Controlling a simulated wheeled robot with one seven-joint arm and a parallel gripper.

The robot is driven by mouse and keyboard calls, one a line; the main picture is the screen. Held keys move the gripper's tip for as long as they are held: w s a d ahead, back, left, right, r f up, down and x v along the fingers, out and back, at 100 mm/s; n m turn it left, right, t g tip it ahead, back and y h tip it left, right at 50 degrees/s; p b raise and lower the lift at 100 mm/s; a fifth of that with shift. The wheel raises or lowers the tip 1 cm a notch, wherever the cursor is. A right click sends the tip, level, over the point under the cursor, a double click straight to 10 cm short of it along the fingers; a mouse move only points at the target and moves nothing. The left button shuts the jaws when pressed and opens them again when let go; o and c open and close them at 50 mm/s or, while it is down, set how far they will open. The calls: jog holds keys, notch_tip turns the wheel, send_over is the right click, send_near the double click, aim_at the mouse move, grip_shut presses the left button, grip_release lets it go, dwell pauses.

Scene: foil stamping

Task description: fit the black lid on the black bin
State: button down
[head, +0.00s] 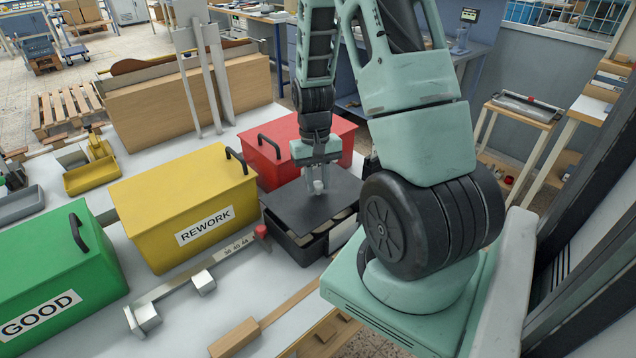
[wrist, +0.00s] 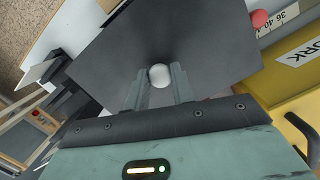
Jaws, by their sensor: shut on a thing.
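The black lid (head: 296,205) is a flat dark plate with a pale round knob (wrist: 160,75) in its middle. My gripper (head: 318,186) is shut on that knob, and the knob sits between the two fingers in the wrist view. The black bin (head: 298,247) is below the lid on the table. The lid looks tilted and turned relative to the bin, and the bin's front rim and some pale contents show under the lid's near edge. The lid hides most of the bin's opening. Whether the lid touches the rim I cannot tell.
A yellow REWORK box (head: 160,215) stands left of the bin, a red box (head: 283,140) behind it, a green GOOD box (head: 50,275) far left. A measuring rail with a red knob (head: 261,231) lies in front. Wooden blocks (head: 234,338) lie near the front edge.

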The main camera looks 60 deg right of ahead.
jog(key=shift+f, duration=0.65)
jog(key=shift+f, duration=0.4)
jog(key=shift+f+b, duration=0.25)
jog(key=shift+b, duration=0.15)
jog(key=c, duration=1.2)
grip_release()
